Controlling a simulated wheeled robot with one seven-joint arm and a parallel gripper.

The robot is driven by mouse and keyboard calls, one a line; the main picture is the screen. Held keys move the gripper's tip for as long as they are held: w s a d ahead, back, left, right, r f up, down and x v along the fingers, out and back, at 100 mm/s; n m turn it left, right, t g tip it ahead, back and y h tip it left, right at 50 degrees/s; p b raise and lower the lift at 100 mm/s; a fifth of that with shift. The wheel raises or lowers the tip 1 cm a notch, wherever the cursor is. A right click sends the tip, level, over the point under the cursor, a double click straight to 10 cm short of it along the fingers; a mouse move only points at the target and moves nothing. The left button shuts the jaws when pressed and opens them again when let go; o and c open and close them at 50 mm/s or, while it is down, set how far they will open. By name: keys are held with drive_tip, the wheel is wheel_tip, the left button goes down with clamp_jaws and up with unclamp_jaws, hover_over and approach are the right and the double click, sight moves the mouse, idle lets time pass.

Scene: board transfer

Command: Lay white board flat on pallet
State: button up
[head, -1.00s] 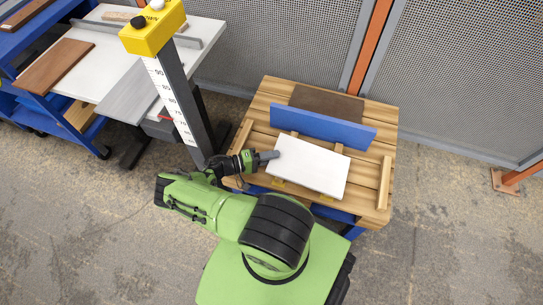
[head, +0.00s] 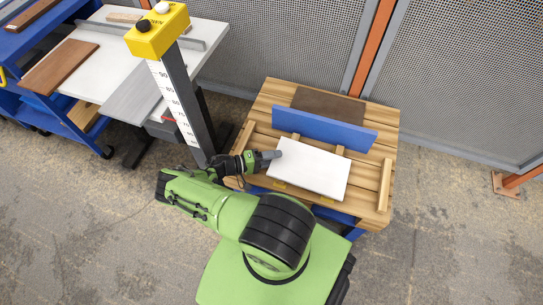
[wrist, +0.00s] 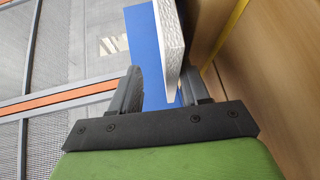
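The white board (head: 312,170) lies apparently flat over the front middle of the wooden pallet (head: 258,150), in front of an upright blue board (head: 322,130). My gripper (head: 276,158) is at the white board's left end. In the wrist view my gripper (wrist: 160,88) has its fingers spread. The end of the white board (wrist: 173,45) reaches between them, close to the right finger, with a clear gap to the left finger. The blue board (wrist: 148,45) shows behind that gap. The board's underside contact is hidden in the head view.
A dark brown board (head: 325,103) lies behind the blue one. Wooden strips (head: 384,185) stand at the pallet's sides. A yellow-topped post with a scale (head: 157,30) rises left of the pallet. A white table (head: 112,50) with boards is farther left; mesh fencing (head: 285,45) is behind.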

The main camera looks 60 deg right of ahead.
drive_tip(key=shift+w+a+r+t+y+p, duration=0.1)
drive_tip(key=shift+r+t+y+p, duration=0.15)
drive_tip(key=shift+t+y+p, duration=1.1)
drive_tip(key=shift+w+a+r+t+y+p, duration=0.1)
drive_tip(key=shift+r+t+y+p, duration=0.15)
drive_tip(key=shift+p, duration=2.25)
drive_tip(key=shift+a+r+t+y+p, duration=0.2)
drive_tip(key=shift+t+y+p, duration=0.55)
drive_tip(key=shift+p, duration=1.15)
drive_tip(key=t+y+p, duration=0.1)
drive_tip(key=p, duration=0.1)
drive_tip(key=y+p, duration=0.1)
drive_tip(key=shift+w+r+t+p, duration=0.1)
drive_tip(key=shift+r+t+p, duration=0.1)
drive_tip(key=shift+t+p, duration=0.2)
drive_tip(key=shift+w+f+t+y+p, duration=0.1)
drive_tip(key=shift+f+t+y+p, duration=0.05)
drive_tip(key=shift+t+y+p, duration=0.25)
drive_tip(key=shift+w+a+r, duration=0.3)
drive_tip(key=shift+w+a, duration=0.2)
drive_tip(key=shift+a, duration=0.1)
drive_tip(key=shift+w+a+r, duration=0.25)
drive_tip(key=shift+w+a, duration=0.25)
drive_tip(key=shift+a, duration=0.05)
drive_tip(key=o, duration=0.6)
drive_tip(key=shift+c, duration=0.2)
